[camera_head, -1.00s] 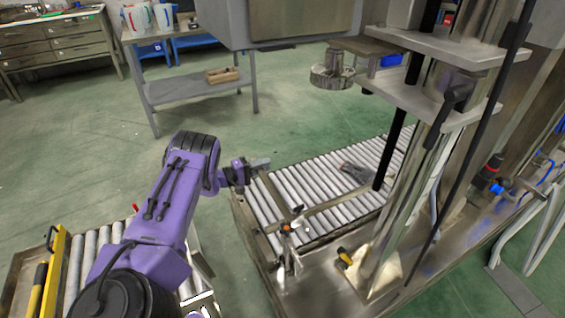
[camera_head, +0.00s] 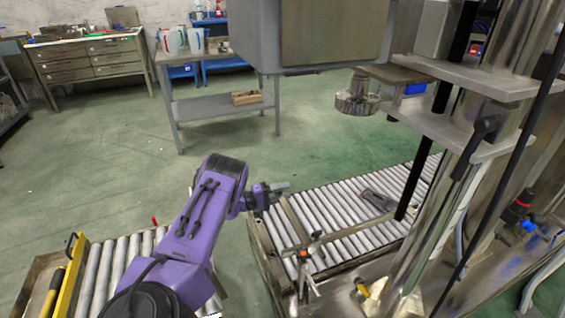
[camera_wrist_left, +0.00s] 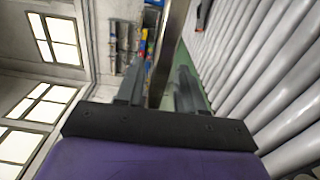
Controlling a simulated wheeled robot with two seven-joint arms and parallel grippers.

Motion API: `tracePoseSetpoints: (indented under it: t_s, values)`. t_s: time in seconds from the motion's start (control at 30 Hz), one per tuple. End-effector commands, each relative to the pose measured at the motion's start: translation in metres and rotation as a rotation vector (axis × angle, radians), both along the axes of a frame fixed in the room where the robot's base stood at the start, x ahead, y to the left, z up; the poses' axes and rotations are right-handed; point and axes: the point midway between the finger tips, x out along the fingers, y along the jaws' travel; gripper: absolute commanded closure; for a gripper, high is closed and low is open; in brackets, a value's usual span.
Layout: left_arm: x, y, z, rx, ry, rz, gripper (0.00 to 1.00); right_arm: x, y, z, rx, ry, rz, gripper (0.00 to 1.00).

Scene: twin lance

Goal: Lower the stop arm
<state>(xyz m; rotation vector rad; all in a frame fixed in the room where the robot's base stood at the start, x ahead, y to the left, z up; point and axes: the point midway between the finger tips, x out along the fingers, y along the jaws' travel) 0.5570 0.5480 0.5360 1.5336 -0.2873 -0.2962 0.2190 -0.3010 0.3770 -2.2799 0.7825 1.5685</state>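The stop arm, as far as I can tell, is the flat metal bar (camera_head: 293,219) at the near left end of the roller conveyor. It rises at a slant from an orange-tipped pivot fitting (camera_head: 303,254). My left gripper (camera_head: 281,187) is at the bar's upper end, beyond the conveyor's left edge. In the left wrist view the metal bar (camera_wrist_left: 170,45) runs between the two grey fingers of the left gripper (camera_wrist_left: 158,85). The fingers are apart, with a gap visible beside the bar. My right gripper is not in view.
The roller conveyor (camera_head: 345,205) carries a dark grey object (camera_head: 378,199). A steel machine column (camera_head: 440,215) stands at the right, with a round metal head (camera_head: 357,96) above the conveyor. Another roller section (camera_head: 105,262) with a yellow bar (camera_head: 65,277) is at the left.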

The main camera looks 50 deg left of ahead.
Motion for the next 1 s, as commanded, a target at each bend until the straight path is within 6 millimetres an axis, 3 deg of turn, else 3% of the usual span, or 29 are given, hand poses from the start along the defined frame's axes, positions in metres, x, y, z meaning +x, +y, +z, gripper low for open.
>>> tracePoseSetpoints:
  t_s: [0.13, 0.27, 0.53, 0.8, 1.0]
  values:
    - [0.001, 0.0, 0.008, 0.0, -0.002, 0.0, 0.62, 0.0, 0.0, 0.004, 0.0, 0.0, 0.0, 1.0]
    - [0.001, -0.001, 0.038, -0.001, -0.003, -0.001, 0.62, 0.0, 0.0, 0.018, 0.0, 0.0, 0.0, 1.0]
    - [-0.036, -0.037, 0.101, -0.004, -0.001, 0.0, 0.62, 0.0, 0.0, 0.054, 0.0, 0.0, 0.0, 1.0]
    - [-0.084, -0.083, 0.124, -0.004, 0.0, -0.001, 0.62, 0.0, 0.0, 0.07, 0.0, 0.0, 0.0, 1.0]
    - [-0.1, -0.097, 0.129, -0.002, 0.005, -0.001, 0.62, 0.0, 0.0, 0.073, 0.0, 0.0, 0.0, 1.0]
